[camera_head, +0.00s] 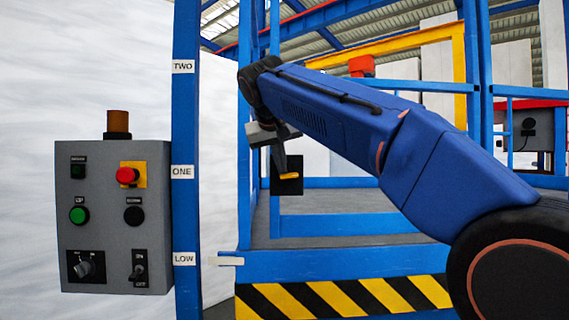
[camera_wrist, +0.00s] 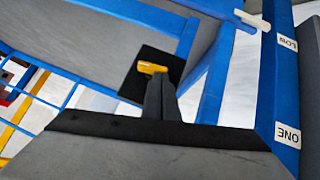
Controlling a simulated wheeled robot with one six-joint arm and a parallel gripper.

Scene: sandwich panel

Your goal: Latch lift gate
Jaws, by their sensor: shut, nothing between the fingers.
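The lift gate is a blue frame (camera_head: 330,226) with a black latch plate (camera_head: 290,187) on its left part. A small yellow latch handle (camera_head: 290,176) lies across the plate, roughly level. My gripper (camera_head: 280,166) points down at the plate, its fingers shut and empty, with the tips at or just above the handle. In the wrist view the gripper (camera_wrist: 161,84) reaches up to the yellow handle (camera_wrist: 151,68) over the black plate (camera_wrist: 133,83). I cannot tell whether the tips touch the handle.
A grey control box (camera_head: 115,215) with buttons and an orange lamp (camera_head: 118,121) stands at the left. A blue post (camera_head: 187,110) carries labels TWO, ONE and LOW. A white pointer (camera_head: 228,261) sits beside LOW. A black-and-yellow striped edge (camera_head: 345,296) runs below the gate.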

